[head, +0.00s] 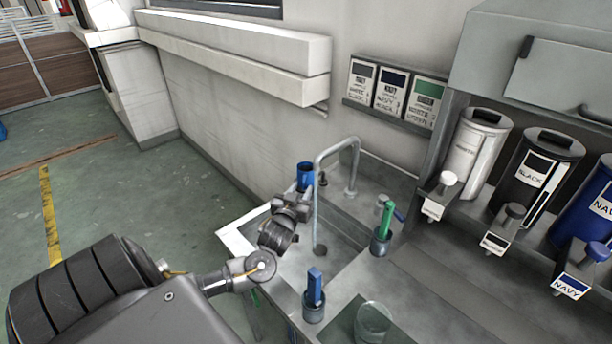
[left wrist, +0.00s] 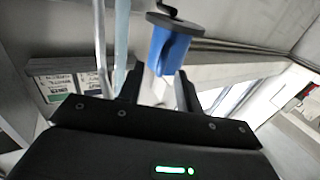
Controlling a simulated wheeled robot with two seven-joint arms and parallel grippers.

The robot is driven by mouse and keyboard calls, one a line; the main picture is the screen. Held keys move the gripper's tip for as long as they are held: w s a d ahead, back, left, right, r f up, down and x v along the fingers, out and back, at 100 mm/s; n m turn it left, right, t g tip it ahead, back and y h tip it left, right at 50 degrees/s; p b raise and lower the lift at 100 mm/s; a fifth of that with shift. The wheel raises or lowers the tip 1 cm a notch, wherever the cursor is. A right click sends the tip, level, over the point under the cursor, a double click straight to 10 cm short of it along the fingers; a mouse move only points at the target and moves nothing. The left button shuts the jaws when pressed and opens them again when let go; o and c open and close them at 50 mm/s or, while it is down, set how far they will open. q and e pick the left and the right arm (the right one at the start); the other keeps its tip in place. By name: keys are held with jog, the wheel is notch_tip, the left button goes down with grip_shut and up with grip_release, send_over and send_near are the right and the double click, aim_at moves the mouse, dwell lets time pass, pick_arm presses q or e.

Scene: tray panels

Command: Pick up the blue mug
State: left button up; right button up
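A blue mug (head: 305,178) shows just beyond my left gripper (head: 292,203), near the far left corner of the sink. Its top looks dark and hollow. In the left wrist view, a blue body (left wrist: 168,52) with a dark disc at one end lies ahead of my left gripper (left wrist: 160,80). The two fingers stand apart on either side of its near end. A gap shows beside the left-hand finger, and I see no clear grip. The gripper hides the mug's lower part in the head view. My right gripper is not in view.
A tall curved tap (head: 318,190) stands just right of the mug. A blue block in a grey cup (head: 314,312) and a green block in another (head: 380,246) stand by the sink. A clear glass (head: 372,322) is at the front. Canisters (head: 537,180) line the right.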

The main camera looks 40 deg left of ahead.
pick_arm(q)
jog(key=shift+x, duration=0.9)
grip_shut()
jog(key=shift+r, duration=0.1)
jog(key=s+a+r+b, duration=0.2)
jog(key=s+r, duration=0.4)
jog(key=s+a+r+b, duration=0.1)
jog(key=s+a+r, duration=0.1)
jog(key=s+r, duration=0.4)
jog(key=shift+s+a+r+b, duration=0.4)
jog(key=shift+s, duration=0.2)
